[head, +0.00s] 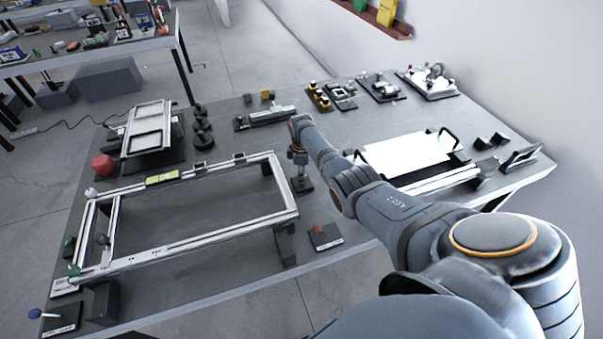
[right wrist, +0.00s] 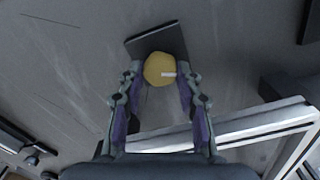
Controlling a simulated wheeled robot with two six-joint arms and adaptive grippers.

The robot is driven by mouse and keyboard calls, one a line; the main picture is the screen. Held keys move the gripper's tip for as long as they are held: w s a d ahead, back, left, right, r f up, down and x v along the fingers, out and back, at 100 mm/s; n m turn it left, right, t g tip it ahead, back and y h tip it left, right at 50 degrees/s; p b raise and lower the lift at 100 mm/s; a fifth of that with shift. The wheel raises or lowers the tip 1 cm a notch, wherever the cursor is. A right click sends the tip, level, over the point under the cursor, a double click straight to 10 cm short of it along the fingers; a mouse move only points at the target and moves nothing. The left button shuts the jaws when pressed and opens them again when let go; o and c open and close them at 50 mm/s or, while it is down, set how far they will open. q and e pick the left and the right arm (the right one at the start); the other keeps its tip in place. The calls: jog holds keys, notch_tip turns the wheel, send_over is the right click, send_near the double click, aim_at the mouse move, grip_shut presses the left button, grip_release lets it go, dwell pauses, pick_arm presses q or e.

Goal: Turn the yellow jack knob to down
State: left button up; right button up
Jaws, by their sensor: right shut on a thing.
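In the head view my right gripper (head: 299,158) points down over the small dark base (head: 303,187) beside the frame's right end, and hides the knob there. My left gripper is not in view.
A pale rectangular frame (head: 205,240) stands close left of my right gripper. A small dark block with an orange knob (head: 319,229) lies in front. A white-topped panel (head: 407,157) is to the right, beyond my right arm. Several small fixtures line the table's back edge.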

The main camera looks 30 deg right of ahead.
jog(key=n, duration=0.4)
dwell(0.6)
jog(key=o, duration=1.2)
jog(key=shift+a, duration=0.1)
jog(key=shift+c, duration=0.2)
jog(key=shift+r, duration=0.3)
notch_tip(320, 180, up, 11)
jog(key=shift+r, duration=0.2)
